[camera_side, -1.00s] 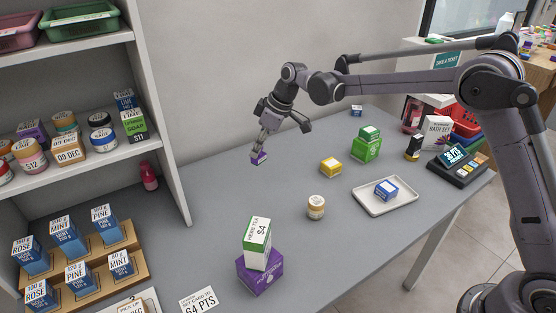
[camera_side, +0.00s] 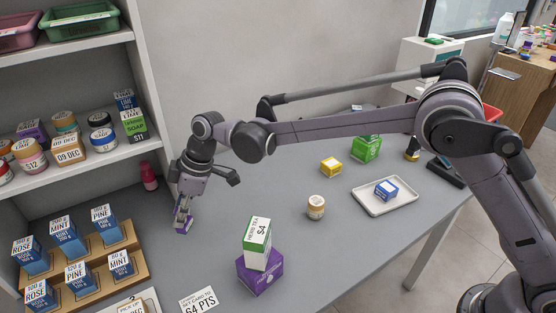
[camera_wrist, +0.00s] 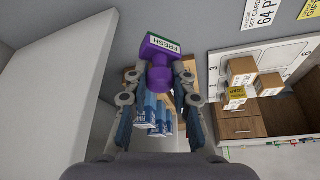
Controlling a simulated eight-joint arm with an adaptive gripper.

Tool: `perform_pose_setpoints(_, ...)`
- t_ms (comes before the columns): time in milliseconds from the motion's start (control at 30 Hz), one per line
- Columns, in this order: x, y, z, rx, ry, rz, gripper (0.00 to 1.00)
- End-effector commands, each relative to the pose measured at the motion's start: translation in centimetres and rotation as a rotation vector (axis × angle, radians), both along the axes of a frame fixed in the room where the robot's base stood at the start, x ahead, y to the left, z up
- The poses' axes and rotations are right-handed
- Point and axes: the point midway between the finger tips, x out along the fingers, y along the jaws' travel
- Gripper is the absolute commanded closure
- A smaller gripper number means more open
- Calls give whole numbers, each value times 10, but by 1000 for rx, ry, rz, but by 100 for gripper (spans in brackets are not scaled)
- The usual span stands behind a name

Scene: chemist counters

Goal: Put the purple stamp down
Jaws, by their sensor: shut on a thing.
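My gripper (camera_side: 184,212) is shut on the purple stamp (camera_side: 183,227), which hangs below the fingers over the left part of the grey counter. In the wrist view the stamp (camera_wrist: 159,62) sits between the two fingertips (camera_wrist: 159,84). It has a purple knob in the fingers, a wider purple block and a white FRESH label with a green edge. In the side view the stamp is close to the counter top; I cannot tell whether it touches.
Blue boxes (camera_side: 66,236) stand on a wooden rack in front. A green-white tea box (camera_side: 257,243) on a purple box (camera_side: 261,273) stands to the right. Counter between is clear.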

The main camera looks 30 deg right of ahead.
Motion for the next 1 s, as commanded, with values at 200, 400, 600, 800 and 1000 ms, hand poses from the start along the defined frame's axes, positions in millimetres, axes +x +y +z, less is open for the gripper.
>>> perform_pose_setpoints(200,-6,40,-24,0,0,1,100)
perform_pose_setpoints(400,-8,54,-33,0,0,-1,100)
perform_pose_setpoints(600,-8,55,-50,0,1,-2,100)
perform_pose_setpoints(800,-8,54,-73,0,1,-2,100)
perform_pose_setpoints(1000,-8,54,-73,0,1,-2,100)
